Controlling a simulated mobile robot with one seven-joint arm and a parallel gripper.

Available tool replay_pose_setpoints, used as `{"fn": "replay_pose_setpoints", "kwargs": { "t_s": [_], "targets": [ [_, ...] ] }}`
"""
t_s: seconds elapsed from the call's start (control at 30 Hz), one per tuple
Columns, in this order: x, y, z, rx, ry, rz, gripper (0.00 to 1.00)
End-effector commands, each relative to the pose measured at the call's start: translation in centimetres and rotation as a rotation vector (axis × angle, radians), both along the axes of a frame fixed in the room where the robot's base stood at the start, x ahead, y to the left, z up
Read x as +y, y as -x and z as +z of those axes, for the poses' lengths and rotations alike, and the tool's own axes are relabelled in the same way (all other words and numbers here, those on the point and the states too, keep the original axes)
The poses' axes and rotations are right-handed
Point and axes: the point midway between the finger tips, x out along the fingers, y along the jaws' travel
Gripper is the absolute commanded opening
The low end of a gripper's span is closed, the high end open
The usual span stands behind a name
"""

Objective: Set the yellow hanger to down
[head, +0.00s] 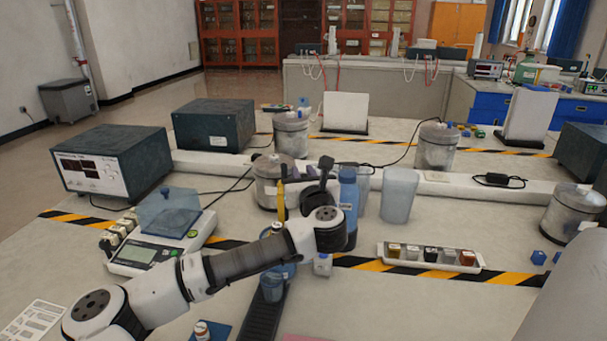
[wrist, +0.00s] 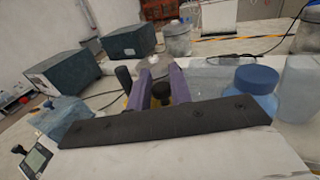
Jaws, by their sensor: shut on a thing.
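The yellow hanger (head: 281,198) shows in the head view as a narrow upright yellow piece with a dark upper end, just left of my gripper (head: 318,185). In the wrist view my gripper's two purple fingers (wrist: 160,92) stand on either side of a dark knob with some yellow at it, which I take to be part of the yellow hanger (wrist: 161,84). The fingers are shut on it. A dark round post stands just left of the fingers. My arm and hand hide the lower part of the hanger in the head view.
A blue-capped bottle (head: 348,195) stands close right of my gripper, with clear plastic beakers (head: 400,195) beyond. A metal canister (head: 272,185) stands close behind. A balance (head: 150,250) is at left, and a rack of small jars (head: 430,258) at right.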

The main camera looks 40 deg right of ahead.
Motion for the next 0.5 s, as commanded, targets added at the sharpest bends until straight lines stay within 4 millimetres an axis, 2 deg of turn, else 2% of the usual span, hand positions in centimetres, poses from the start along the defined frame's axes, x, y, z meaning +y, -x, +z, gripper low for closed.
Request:
{"fn": "replay_pose_setpoints", "kwargs": {
  "t_s": [0.13,0.23,0.5],
  "targets": [
    [0.0,0.0,-0.4,0.0,0.001,0.0,0.0],
    [0.0,0.0,-1.5,0.001,0.0,0.0,0.0],
    [0.0,0.0,-6.9,0.003,0.001,0.0,0.0]
  ]
}}
